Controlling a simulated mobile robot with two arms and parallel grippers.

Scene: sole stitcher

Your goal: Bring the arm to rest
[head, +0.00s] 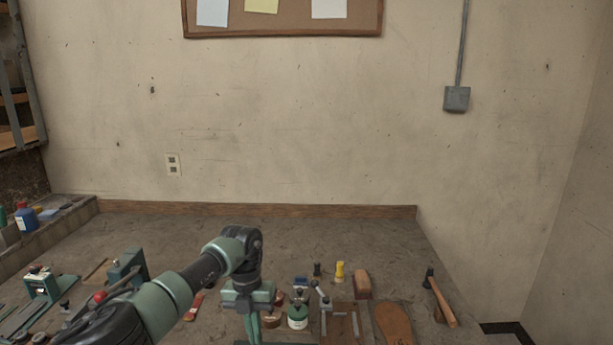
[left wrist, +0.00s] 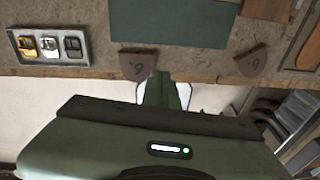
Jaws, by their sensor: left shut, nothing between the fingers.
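My left arm comes in from the left in the head view and bends down at the wrist. My left gripper (head: 253,328) points down over the front part of the workbench (head: 330,235), its tips near the bottom edge of the picture. In the left wrist view, the gripper's green fingers (left wrist: 163,92) are together and hold nothing. They show against the bench's front edge and the pale area beyond it. Contact with the bench cannot be told. My right gripper is in neither view.
The wrist view shows a buckle tray (left wrist: 48,62) and two marked brown pieces (left wrist: 138,64). The bench's back is clear.

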